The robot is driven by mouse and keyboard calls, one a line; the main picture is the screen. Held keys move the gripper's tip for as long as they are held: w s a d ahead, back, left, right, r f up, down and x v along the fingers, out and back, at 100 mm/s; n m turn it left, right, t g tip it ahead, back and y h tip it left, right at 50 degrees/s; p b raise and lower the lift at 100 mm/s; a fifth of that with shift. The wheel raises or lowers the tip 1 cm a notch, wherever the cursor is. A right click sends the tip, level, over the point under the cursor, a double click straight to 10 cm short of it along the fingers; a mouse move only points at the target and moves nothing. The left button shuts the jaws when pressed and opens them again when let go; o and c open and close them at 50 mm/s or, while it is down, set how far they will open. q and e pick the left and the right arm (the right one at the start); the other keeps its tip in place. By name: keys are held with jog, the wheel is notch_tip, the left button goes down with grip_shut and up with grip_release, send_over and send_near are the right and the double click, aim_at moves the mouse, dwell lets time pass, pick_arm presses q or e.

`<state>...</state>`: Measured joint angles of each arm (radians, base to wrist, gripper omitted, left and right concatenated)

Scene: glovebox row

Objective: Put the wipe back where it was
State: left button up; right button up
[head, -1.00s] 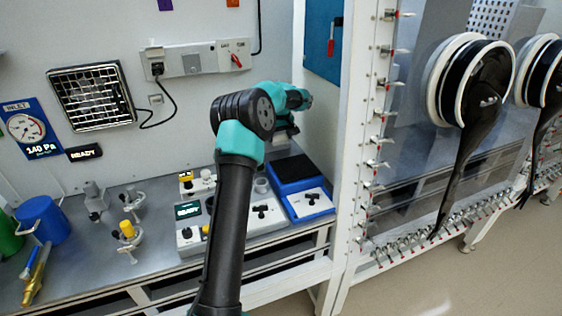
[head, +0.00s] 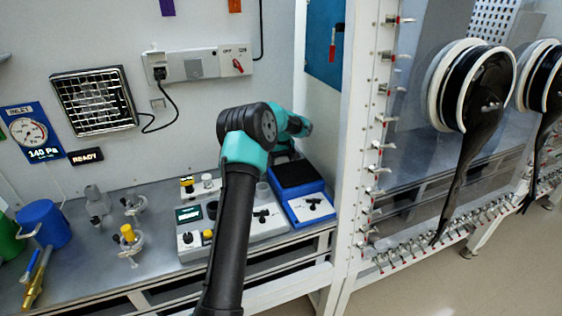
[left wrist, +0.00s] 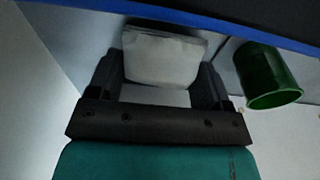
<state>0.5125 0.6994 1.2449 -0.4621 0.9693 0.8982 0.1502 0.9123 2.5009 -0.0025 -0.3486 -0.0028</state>
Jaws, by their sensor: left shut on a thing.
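The wipe (left wrist: 165,58) is a pale, folded, soft-looking piece in the left wrist view. It lies between the dark fingers of my left gripper (left wrist: 162,75), which is shut on it. In the head view, my left arm reaches over the bench to its back right, near the corner by the blue-framed device (head: 300,195). The fingers and the wipe are mostly hidden there behind the arm and wrist. My right gripper is not in view.
A green cup (left wrist: 268,78) stands close to the right finger in the left wrist view. A grey control box (head: 268,220) sits below my arm. Valve fittings (head: 128,240) and a blue canister (head: 42,222) stand at left. The glovebox frame (head: 352,150) bounds the right.

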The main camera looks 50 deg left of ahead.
pick_arm(q)
jog(key=shift+f, duration=0.6)
jog(key=shift+f, duration=0.15)
jog(key=o, duration=1.1)
jog(key=r, duration=0.4)
jog(key=d+r, duration=0.1)
jog(key=r, duration=0.7)
jog(key=shift+s+d+r, duration=0.1)
jog(key=shift+s+d, duration=0.1)
jog(key=shift+s, duration=0.05)
